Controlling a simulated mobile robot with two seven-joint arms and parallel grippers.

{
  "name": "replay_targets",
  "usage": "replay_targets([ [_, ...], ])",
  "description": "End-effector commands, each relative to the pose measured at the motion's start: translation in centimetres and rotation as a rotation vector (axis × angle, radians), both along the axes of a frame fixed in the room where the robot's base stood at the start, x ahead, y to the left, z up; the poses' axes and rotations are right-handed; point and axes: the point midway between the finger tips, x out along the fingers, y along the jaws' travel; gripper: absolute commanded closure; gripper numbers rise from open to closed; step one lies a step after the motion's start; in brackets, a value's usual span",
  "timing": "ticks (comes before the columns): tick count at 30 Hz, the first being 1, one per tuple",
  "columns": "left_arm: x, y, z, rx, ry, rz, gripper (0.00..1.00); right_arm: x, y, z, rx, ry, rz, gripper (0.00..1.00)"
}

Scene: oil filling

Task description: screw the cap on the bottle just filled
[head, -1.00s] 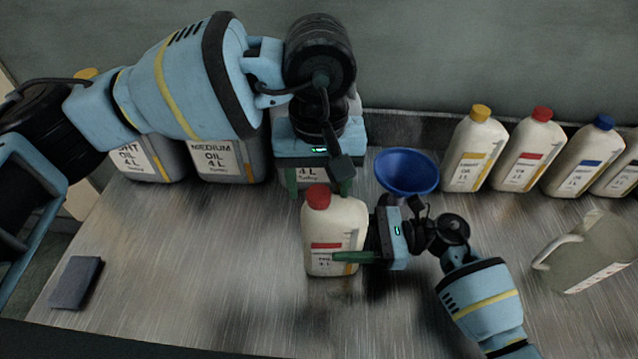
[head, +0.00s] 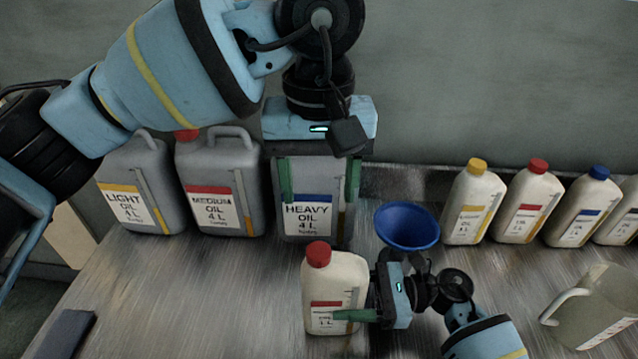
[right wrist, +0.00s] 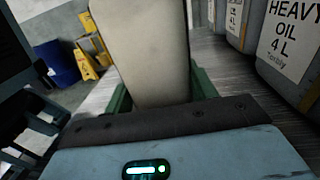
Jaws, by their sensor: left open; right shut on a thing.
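The cream bottle (head: 335,285) has a red cap (head: 319,254) on its neck and a red-marked 1 L label. It stands upright on the metal table. My right gripper (head: 357,315) is shut on its lower body from the right. The right wrist view shows the bottle's body (right wrist: 148,50) between the green fingers. My left gripper (head: 319,190) is open, its green fingers pointing down, empty. It hangs above the cap and apart from it, in front of the heavy oil can in the picture. How tight the cap sits cannot be told.
Light (head: 140,185), medium (head: 218,185) and heavy oil cans (head: 308,235) stand along the back left. A blue funnel (head: 407,226) is just behind my right gripper. Several capped bottles (head: 530,207) line the back right. A clear jug (head: 598,305) is at right. The table's left front is mostly clear.

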Motion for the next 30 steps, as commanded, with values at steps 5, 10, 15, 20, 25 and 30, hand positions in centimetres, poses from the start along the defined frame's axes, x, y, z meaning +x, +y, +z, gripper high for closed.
replay_targets([
  [5, 0.0, 0.0, 0.0, 0.000, 0.000, 0.000, 0.42, 0.0, 0.0, 0.0, -0.001, 0.000, 0.000, 0.25],
  [10, 0.0, 0.0, 0.0, 0.000, 0.000, 0.000, 0.42, 0.0, 0.0, 0.0, 0.000, 0.000, 0.000, 0.18],
  [15, 0.0, 0.0, -0.1, 0.000, 0.001, 0.000, 0.42, 0.0, -0.1, -0.1, -0.001, 0.000, 0.000, 0.18],
  [20, 0.2, 0.0, -1.3, 0.000, 0.017, 0.000, 0.42, 0.1, -1.6, -0.4, -0.003, 0.003, -0.002, 0.18],
  [25, 0.5, 0.0, -3.3, 0.001, 0.043, 0.000, 0.42, 0.3, -4.3, -0.5, -0.003, 0.004, -0.001, 0.18],
  [30, 0.7, 0.0, -4.8, 0.000, 0.061, 0.000, 0.42, 0.5, -6.6, -0.4, -0.003, 0.004, -0.001, 0.18],
])
